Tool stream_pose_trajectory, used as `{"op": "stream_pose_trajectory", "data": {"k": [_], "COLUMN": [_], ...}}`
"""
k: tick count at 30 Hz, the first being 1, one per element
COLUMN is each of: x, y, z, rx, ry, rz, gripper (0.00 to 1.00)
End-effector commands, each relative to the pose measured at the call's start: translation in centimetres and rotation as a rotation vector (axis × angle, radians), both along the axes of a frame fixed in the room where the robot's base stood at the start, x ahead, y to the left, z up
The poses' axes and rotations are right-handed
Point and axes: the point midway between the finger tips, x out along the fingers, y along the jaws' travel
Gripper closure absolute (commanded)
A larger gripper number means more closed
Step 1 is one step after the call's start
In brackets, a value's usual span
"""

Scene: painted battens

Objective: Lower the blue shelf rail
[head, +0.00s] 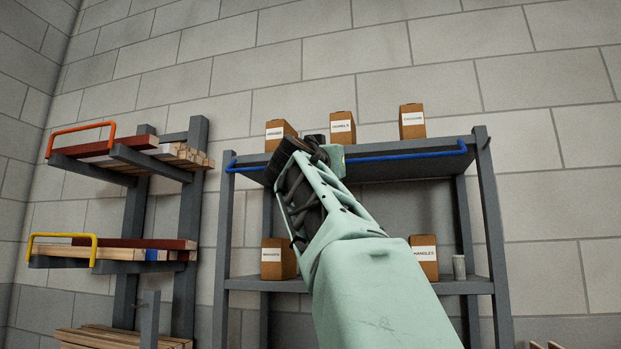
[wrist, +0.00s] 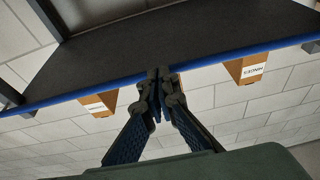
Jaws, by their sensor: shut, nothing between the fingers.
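The blue shelf rail (head: 410,155) runs along the front edge of the upper grey shelf (head: 400,170) in the head view, level and raised at shelf height. In the wrist view the rail (wrist: 230,63) crosses the frame at a slant along the dark shelf panel (wrist: 120,50). My gripper (wrist: 159,76) is shut and empty, its fingertips overlapping the rail's line in that view. I cannot tell whether they touch it. In the head view my gripper (head: 317,140) is small and partly hidden by the wrist.
Three cardboard boxes (head: 343,130) stand on the upper shelf. More boxes (head: 424,255) and a small can (head: 459,267) stand on the lower shelf (head: 455,287). At left, a rack holds battens behind an orange rail (head: 82,129) and a yellow rail (head: 62,236).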

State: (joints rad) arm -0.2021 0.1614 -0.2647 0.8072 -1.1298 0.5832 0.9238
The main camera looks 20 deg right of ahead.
Motion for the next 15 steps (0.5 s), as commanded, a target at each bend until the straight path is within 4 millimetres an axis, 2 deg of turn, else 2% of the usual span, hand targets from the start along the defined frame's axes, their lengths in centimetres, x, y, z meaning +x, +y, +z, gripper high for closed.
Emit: {"op": "stream_pose_trajectory", "data": {"k": [1,15], "x": [0.06,0.71], "y": [-0.1,-0.5], "z": [-0.67,-1.28], "rx": [-0.006,-0.015], "ry": [-0.008,-0.02], "rz": [-0.002,0.0], "gripper": [1.0,1.0]}}
